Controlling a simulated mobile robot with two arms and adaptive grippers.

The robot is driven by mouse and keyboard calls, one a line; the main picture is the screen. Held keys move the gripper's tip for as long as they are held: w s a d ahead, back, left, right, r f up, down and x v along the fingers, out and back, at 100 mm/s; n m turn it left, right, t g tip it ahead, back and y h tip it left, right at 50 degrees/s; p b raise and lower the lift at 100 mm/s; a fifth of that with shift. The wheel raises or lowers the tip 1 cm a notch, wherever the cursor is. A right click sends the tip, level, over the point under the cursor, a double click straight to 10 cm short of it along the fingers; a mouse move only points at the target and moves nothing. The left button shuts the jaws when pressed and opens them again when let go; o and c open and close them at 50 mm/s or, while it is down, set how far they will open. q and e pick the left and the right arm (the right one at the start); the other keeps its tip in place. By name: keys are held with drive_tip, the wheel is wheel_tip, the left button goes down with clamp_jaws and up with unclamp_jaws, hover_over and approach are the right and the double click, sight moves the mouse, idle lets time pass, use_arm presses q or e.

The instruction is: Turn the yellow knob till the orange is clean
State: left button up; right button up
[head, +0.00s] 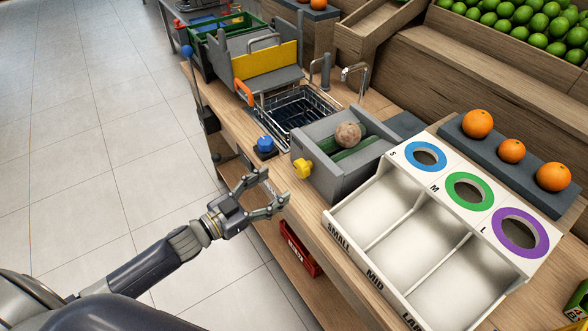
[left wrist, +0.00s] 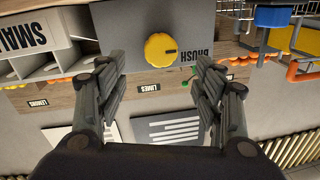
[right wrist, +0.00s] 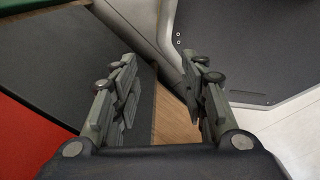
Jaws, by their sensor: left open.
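The yellow knob (head: 302,168) is on the front of the grey brush box (head: 325,185). It also shows in the left wrist view (left wrist: 160,50), with a small dark mark on its right and the word BRUSH, upside down, beside it. The orange (head: 348,134) rests on the green brush inside the box and looks brownish and dirty. My left gripper (head: 273,187) is open and empty in front of the knob, apart from it. In the left wrist view the knob lies between its fingers (left wrist: 162,78). My right gripper (right wrist: 160,80) is open and empty, showing only in the right wrist view.
A white sorting tray (head: 337,219) stands right of the brush box. A wire basket (head: 270,128) over the sink and a blue button (head: 264,145) are to the left. Three clean oranges (head: 512,151) lie at the right. The floor (head: 90,120) is clear.

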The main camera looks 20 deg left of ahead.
sight(298, 170)
use_arm(q)
drive_tip(key=p+x, duration=0.1)
drive_tip(key=x, duration=0.8)
drive_tip(key=shift+a, duration=0.1)
use_arm(e)
drive_tip(key=shift+w+r, duration=0.6)
drive_tip(key=shift+r, duration=0.25)
use_arm(q)
drive_tip(key=c, duration=1)
use_arm(e)
drive_tip(key=shift+s, duration=0.1)
